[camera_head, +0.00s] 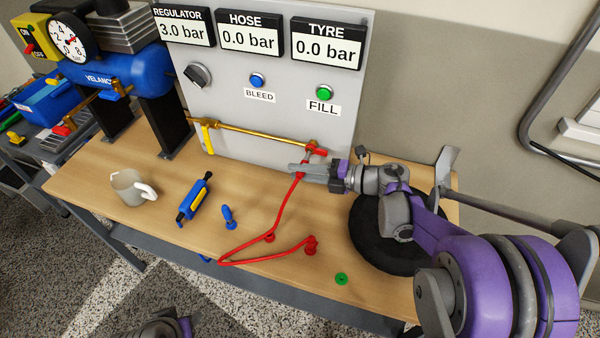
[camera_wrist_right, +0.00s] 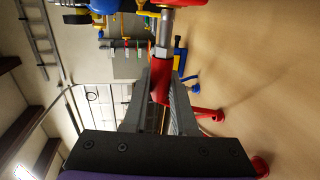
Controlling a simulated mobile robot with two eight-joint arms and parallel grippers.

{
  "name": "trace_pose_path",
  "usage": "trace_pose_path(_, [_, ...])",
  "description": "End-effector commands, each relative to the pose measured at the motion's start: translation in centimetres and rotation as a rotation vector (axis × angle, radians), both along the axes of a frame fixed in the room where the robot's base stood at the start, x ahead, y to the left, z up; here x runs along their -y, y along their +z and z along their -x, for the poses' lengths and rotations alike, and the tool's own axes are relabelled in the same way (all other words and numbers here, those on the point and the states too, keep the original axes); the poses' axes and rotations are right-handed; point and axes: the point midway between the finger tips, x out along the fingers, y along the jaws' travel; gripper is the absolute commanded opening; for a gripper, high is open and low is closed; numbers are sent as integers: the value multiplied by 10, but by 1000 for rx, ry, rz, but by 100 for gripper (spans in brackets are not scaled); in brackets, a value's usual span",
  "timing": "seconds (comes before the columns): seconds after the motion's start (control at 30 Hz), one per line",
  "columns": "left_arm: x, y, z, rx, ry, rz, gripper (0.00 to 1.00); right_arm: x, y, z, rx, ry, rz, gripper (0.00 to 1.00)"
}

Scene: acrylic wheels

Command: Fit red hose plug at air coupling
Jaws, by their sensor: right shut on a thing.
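My right gripper (camera_head: 298,169) is shut on the red hose plug (camera_wrist_right: 161,84), just below the right end of the brass pipe. In the right wrist view, the plug's red sleeve sits between the two fingers and a silver part (camera_wrist_right: 164,32) extends from it towards a red part at the top edge. The air coupling (camera_head: 311,146) is at the pipe's right end, by a red handle. Plug and coupling are close and roughly in line; I cannot tell whether the plug is seated. The red hose (camera_head: 287,206) runs down from the gripper onto the bench.
A black tyre (camera_head: 368,247) lies under my right arm. A mug (camera_head: 127,189), a blue tool (camera_head: 194,199), a small blue part (camera_head: 228,216) and a green ring (camera_head: 341,279) lie on the bench (camera_head: 170,225). The gauge panel (camera_head: 255,130) stands behind.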

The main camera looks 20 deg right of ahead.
Motion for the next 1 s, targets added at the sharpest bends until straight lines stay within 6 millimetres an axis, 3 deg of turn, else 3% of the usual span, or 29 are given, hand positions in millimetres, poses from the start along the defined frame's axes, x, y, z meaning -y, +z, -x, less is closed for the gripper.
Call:
trace_pose_path(0.8, [0, -1, 0, 0, 0, 0, 50, 10, 0, -14, 0, -1, 0, 0])
trace_pose_path(0.83, [0, -1, 0, 0, 0, 0, 50, 10, 0, -14, 0, -1, 0, 27])
trace_pose_path(1.0, [0, -1, 0, 0, 0, 0, 50, 10, 0, -14, 0, 0, 0, 58])
